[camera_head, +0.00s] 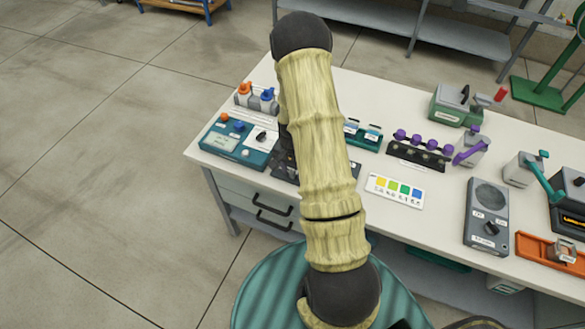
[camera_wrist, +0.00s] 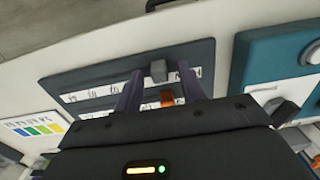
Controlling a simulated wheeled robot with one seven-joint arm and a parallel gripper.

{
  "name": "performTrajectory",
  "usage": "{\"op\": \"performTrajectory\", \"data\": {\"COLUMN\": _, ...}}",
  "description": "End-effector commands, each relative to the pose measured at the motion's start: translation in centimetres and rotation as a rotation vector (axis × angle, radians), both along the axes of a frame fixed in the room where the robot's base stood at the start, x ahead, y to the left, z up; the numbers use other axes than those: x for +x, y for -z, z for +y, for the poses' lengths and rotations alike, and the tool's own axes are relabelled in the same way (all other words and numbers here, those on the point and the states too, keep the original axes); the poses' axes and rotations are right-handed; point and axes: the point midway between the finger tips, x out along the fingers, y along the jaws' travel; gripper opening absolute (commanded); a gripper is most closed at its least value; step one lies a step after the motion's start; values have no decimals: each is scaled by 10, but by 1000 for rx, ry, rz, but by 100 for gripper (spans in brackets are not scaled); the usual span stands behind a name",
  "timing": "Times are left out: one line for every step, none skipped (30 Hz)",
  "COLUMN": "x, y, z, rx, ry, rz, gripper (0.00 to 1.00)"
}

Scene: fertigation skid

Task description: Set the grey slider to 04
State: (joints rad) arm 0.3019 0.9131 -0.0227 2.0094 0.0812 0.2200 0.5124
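The slider panel (camera_wrist: 112,75) is a dark grey board with two rows of white number labels, seen upside down in the wrist view. The grey slider knob (camera_wrist: 158,70) stands toward the right of its row; the numbers are too blurred to read. An orange knob (camera_wrist: 167,99) sits in the other row. My gripper (camera_wrist: 160,72) is open, its two purplish fingers on either side of the grey knob in the picture. I cannot tell whether they touch it or how high they are. In the head view my arm hides most of the panel (camera_head: 284,170).
A teal control box (camera_head: 238,142) stands left of the panel. A white card with coloured squares (camera_head: 394,190) lies to its right. Beyond are a rack with purple knobs (camera_head: 420,154) and a grey handheld box (camera_head: 487,216). The white table's (camera_head: 345,86) back strip has some free room.

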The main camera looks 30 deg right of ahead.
Motion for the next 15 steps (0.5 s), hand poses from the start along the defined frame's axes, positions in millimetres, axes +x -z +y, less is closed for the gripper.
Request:
{"op": "performTrajectory", "data": {"x": 0, "y": 0, "z": 0, "rx": 0, "ry": 1, "rz": 0, "gripper": 40}}
{"op": "performTrajectory", "data": {"x": 0, "y": 0, "z": -1, "rx": -1, "ry": 1, "rz": -1, "gripper": 40}}
{"op": "performTrajectory", "data": {"x": 0, "y": 0, "z": -1, "rx": 0, "ry": 1, "rz": -1, "gripper": 40}}
{"op": "performTrajectory", "data": {"x": 0, "y": 0, "z": -1, "rx": -1, "ry": 1, "rz": -1, "gripper": 40}}
{"op": "performTrajectory", "data": {"x": 0, "y": 0, "z": -1, "rx": 0, "ry": 1, "rz": 0, "gripper": 40}}
{"op": "performTrajectory", "data": {"x": 0, "y": 0, "z": -1, "rx": 0, "ry": 1, "rz": 0, "gripper": 40}}
{"op": "performTrajectory", "data": {"x": 0, "y": 0, "z": -1, "rx": 0, "ry": 1, "rz": 0, "gripper": 34}}
{"op": "performTrajectory", "data": {"x": 0, "y": 0, "z": -1, "rx": 0, "ry": 1, "rz": 0, "gripper": 28}}
{"op": "performTrajectory", "data": {"x": 0, "y": 0, "z": -1, "rx": 0, "ry": 1, "rz": 0, "gripper": 20}}
{"op": "performTrajectory", "data": {"x": 0, "y": 0, "z": -1, "rx": 0, "ry": 1, "rz": 0, "gripper": 14}}
{"op": "performTrajectory", "data": {"x": 0, "y": 0, "z": -1, "rx": 0, "ry": 1, "rz": 0, "gripper": 9}}
{"op": "performTrajectory", "data": {"x": 0, "y": 0, "z": -1, "rx": 0, "ry": 1, "rz": 0, "gripper": 1}}
{"op": "performTrajectory", "data": {"x": 0, "y": 0, "z": -1, "rx": 0, "ry": 1, "rz": 0, "gripper": 0}}
{"op": "performTrajectory", "data": {"x": 0, "y": 0, "z": -1, "rx": 0, "ry": 1, "rz": 0, "gripper": 0}}
{"op": "performTrajectory", "data": {"x": 0, "y": 0, "z": 0, "rx": 0, "ry": 1, "rz": 0, "gripper": 0}}
